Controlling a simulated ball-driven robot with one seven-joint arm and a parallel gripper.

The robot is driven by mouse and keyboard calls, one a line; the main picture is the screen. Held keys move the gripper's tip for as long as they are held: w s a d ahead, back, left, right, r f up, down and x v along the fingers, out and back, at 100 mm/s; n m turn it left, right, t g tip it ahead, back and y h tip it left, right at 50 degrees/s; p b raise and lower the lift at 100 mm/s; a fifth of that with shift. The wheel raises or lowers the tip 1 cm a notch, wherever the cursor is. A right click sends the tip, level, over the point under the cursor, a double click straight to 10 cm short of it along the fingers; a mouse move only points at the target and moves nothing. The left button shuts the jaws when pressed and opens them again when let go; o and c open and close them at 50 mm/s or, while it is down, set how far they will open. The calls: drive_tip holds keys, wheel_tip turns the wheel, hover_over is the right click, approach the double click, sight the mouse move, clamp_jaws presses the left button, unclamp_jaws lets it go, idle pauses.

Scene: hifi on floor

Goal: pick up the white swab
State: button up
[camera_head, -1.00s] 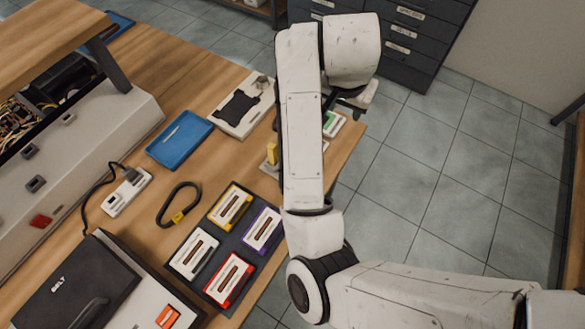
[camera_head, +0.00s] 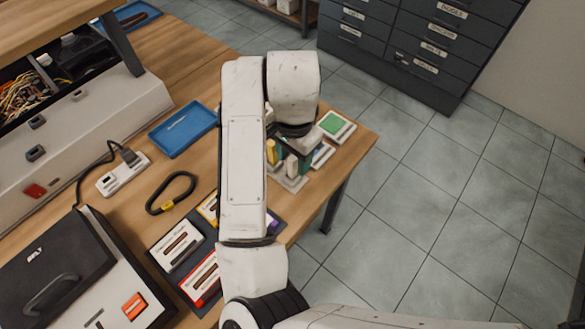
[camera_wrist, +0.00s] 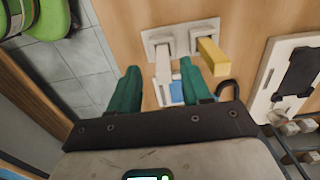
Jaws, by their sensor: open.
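A white upright piece, which looks like the white swab (camera_wrist: 163,62), stands in a small pale holder (camera_wrist: 157,36) beside a yellow upright piece (camera_wrist: 209,52). In the head view the holder (camera_head: 290,184) is near the table's right edge, partly hidden by my arm, with the yellow piece (camera_head: 271,151) showing. My gripper (camera_wrist: 160,88) is open, its green fingers on either side of the white piece in the wrist view. I cannot tell whether they touch it. In the head view my gripper (camera_head: 297,158) is low over the holder.
A green-topped item (camera_head: 335,124) lies close to my gripper. A blue tray (camera_head: 183,128), a black loop (camera_head: 170,193), a power strip (camera_head: 123,174) and cassettes on a dark mat are to the left. Open floor lies right of the table (camera_head: 356,150).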

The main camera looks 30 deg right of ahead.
sight(292, 169)
drive_tip(key=shift+w+f+p, duration=0.2)
drive_tip(key=shift+f+p, duration=0.15)
drive_tip(key=shift+f, duration=2.2)
clamp_jaws()
